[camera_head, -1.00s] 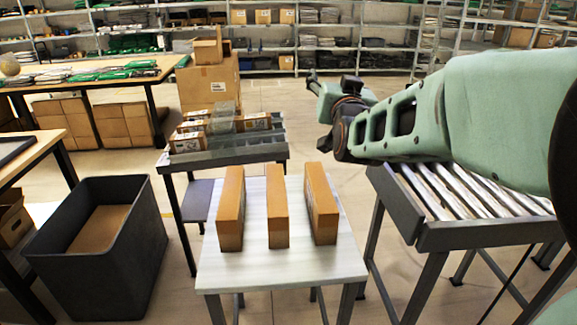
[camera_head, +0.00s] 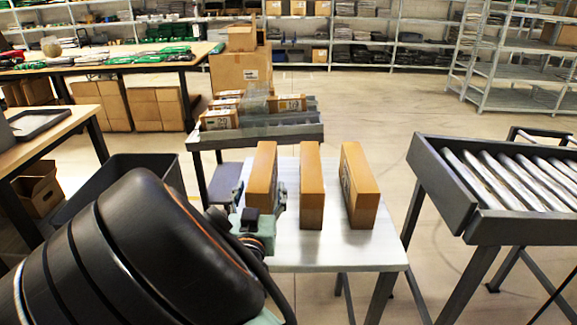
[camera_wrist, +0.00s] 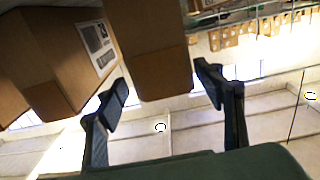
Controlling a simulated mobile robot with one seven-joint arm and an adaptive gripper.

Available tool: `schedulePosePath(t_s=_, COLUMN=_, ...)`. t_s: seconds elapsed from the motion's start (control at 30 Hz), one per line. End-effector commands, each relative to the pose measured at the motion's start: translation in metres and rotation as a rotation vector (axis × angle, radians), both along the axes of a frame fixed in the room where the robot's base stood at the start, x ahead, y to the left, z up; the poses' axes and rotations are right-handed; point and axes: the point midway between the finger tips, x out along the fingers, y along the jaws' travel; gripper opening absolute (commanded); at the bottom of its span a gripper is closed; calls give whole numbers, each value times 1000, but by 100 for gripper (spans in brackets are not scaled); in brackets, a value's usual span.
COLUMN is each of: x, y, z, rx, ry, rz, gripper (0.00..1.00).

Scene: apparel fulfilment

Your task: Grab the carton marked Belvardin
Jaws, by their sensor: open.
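Three tall orange-brown cartons stand upright side by side on a small white table: a left carton (camera_head: 262,174), a middle carton (camera_head: 312,185) and a right carton (camera_head: 360,187). The name Belvardin is not readable on any of them. My gripper (camera_head: 265,212) is low beside the left carton in the head view, partly hidden by my arm. In the wrist view my gripper (camera_wrist: 164,82) is open, with one carton (camera_wrist: 158,65) in line between its fingers. Another carton (camera_wrist: 55,60), with a white label, lies left of the fingers. Contact cannot be told.
The white table (camera_head: 340,252) has bare space in front of the cartons. A grey rack (camera_head: 262,132) with boxed goods stands behind it. A roller conveyor (camera_head: 480,215) is at right, with a floor gap between. A dark bin (camera_head: 145,160) is at left, partly hidden by my arm.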

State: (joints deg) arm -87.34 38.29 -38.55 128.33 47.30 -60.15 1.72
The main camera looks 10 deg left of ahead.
Motion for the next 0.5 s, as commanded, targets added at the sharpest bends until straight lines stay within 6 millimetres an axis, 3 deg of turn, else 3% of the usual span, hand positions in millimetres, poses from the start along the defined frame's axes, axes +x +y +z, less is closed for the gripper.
schedulePosePath(t_s=0.1, x=21, y=4, z=-1, rx=0, ry=-2, rz=-2, gripper=62)
schedulePosePath(t_s=0.5, x=58, y=18, z=-8, rx=-2, ry=-1, rz=1, gripper=62)
